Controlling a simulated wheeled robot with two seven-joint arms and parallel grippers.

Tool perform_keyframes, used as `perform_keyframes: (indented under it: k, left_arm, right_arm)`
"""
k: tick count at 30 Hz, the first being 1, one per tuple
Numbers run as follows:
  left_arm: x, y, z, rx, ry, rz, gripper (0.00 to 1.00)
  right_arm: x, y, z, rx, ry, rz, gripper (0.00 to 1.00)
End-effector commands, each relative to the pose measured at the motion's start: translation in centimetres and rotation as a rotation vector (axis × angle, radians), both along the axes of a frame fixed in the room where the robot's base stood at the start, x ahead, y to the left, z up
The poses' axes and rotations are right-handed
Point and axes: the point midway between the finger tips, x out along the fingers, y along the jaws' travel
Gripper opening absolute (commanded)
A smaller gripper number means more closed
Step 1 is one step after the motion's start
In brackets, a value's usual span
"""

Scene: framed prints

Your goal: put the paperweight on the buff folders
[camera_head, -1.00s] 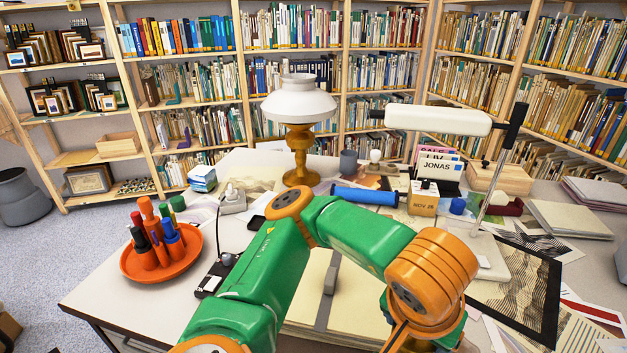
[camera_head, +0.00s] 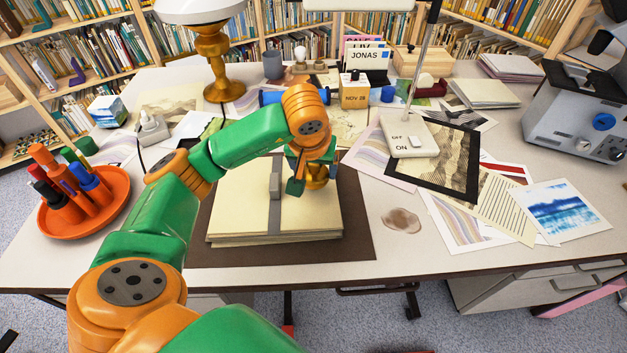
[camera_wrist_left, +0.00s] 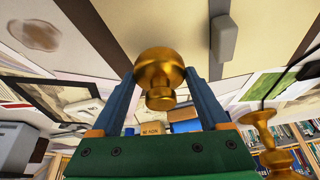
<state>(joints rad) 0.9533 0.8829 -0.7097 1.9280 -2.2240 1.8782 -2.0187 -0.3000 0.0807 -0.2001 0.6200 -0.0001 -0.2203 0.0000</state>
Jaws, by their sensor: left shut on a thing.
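The paperweight (camera_head: 317,183) is a brass, rounded knob. My left gripper (camera_head: 311,174) is shut on it, above the right part of the buff folders (camera_head: 240,212). In the left wrist view the paperweight (camera_wrist_left: 158,68) sits between the two blue fingers. The buff folders lie in a flat stack with a grey band across them, and a grey block (camera_head: 275,186) stands up on the band. I cannot tell whether the paperweight touches the top folder. My right gripper is not in view.
The folders lie on a dark brown mat (camera_head: 358,220). A lamp base (camera_head: 405,135) and prints (camera_head: 555,210) are to the right. An orange pen tray (camera_head: 85,222) is at the left. A date block (camera_head: 354,92) and a blue roll stand behind.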

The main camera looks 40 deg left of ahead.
Motion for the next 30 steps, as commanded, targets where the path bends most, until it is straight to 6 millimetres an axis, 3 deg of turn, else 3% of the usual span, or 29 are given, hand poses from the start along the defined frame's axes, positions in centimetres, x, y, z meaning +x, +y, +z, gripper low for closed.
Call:
perform_keyframes:
  k: [6, 17, 18, 19, 20, 26, 30]
  left_arm:
    - [0.3, 0.3, -3.4, 0.001, 0.003, -0.001, 0.00]
    - [0.4, 0.3, -4.0, 0.000, -0.002, -0.001, 0.00]
    - [0.3, 0.2, -3.9, 0.001, -0.001, -0.002, 0.87]
    - [0.4, 0.2, -3.9, 0.001, -0.001, -0.002, 0.95]
    - [0.4, 0.2, -3.9, 0.001, 0.000, -0.002, 1.00]
    - [0.3, 0.2, -3.8, 0.001, 0.000, -0.002, 1.00]
    - [0.2, 0.1, -2.6, 0.000, -0.004, -0.003, 1.00]
  right_arm:
    - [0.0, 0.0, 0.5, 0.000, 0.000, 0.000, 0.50]
    - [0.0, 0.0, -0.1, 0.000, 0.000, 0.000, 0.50]
    - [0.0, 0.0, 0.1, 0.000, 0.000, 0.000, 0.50]
    - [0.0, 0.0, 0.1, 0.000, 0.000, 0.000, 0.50]
    - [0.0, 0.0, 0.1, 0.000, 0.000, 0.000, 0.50]
    - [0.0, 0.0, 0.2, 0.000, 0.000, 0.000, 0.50]
    - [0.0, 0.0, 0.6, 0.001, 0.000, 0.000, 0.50]
